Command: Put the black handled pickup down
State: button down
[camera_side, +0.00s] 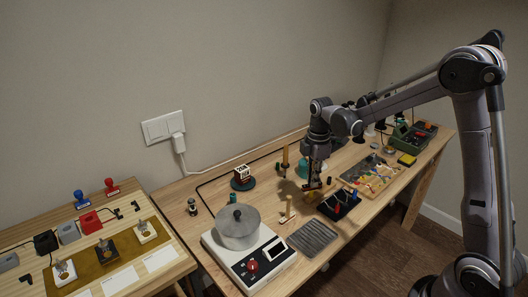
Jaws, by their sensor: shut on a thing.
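My gripper (313,182) is above the right-hand workbench, pointing down, to the left of the black box and just above its level in the picture. It is shut on the black handled pickup (311,187), which shows only as a small dark shape with a brass-coloured part at the fingertips. The fingers hide much of it. I cannot tell whether it touches the bench.
A black box (340,208) with red and blue items stands close by on the right. A ribbed grey mat (313,238), a small cream stand (287,217) and a scale (252,271) with a metal pot (238,229) are nearer the front. A parts board (370,177) lies right.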

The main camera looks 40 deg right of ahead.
jog(key=s+a+f+m, duration=0.2)
jog(key=s+a+m, duration=0.4)
jog(key=a+m, duration=0.5)
jog(key=shift+s+a+m, duration=0.15)
jog(key=shift+s+m, duration=0.05)
jog(key=shift+m, duration=0.9)
